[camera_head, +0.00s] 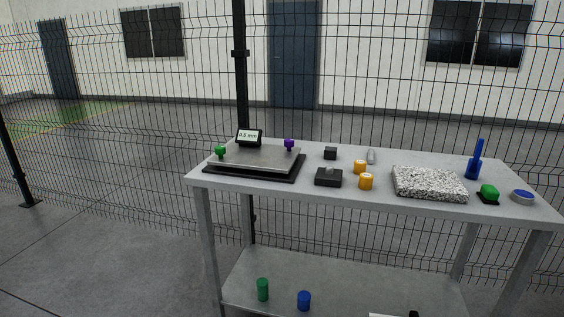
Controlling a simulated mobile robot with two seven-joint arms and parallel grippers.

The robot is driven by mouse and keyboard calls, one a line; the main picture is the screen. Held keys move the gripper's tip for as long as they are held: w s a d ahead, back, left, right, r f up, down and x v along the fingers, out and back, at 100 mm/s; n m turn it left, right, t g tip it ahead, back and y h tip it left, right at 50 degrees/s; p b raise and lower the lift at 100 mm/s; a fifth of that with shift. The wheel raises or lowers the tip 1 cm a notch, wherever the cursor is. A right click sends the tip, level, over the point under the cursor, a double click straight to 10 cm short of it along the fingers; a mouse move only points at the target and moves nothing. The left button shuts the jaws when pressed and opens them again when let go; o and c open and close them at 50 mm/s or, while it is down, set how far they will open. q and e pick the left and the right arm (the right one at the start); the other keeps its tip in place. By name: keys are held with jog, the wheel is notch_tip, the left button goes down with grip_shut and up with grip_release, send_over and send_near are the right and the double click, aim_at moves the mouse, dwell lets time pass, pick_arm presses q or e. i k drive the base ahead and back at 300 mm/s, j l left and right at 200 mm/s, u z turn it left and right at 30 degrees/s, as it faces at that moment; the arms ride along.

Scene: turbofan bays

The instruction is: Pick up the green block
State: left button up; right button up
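A green block (489,191) with rounded edges sits on a small black base near the right end of the grey table (340,193). It stands between the speckled grey-white slab and a round grey tin with a blue top. Two other green things show: a small green knob-like piece (220,152) at the left corner of the metal plate, and a green cylinder (263,289) on the lower shelf. Neither of my grippers is in view.
The speckled slab (429,183), blue bottle (474,162) and blue-topped tin (522,196) surround the block. Two orange cylinders (366,181), a black box (328,177) and the metal plate (254,158) lie leftward. A wire fence (130,150) stands behind the table.

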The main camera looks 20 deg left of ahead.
aim_at(488, 194)
jog(key=i+l, duration=0.2)
jog(key=l, duration=0.15)
jog(key=i+l+u, duration=0.15)
jog(key=l, duration=0.15)
jog(key=i+l, duration=0.15)
jog(key=l, duration=0.2)
jog(key=i+l+u, duration=0.15)
jog(key=l, duration=0.2)
jog(key=i+l, duration=0.15)
jog(key=l, duration=0.2)
jog(key=i+l+u, duration=0.15)
jog(key=l, duration=0.2)
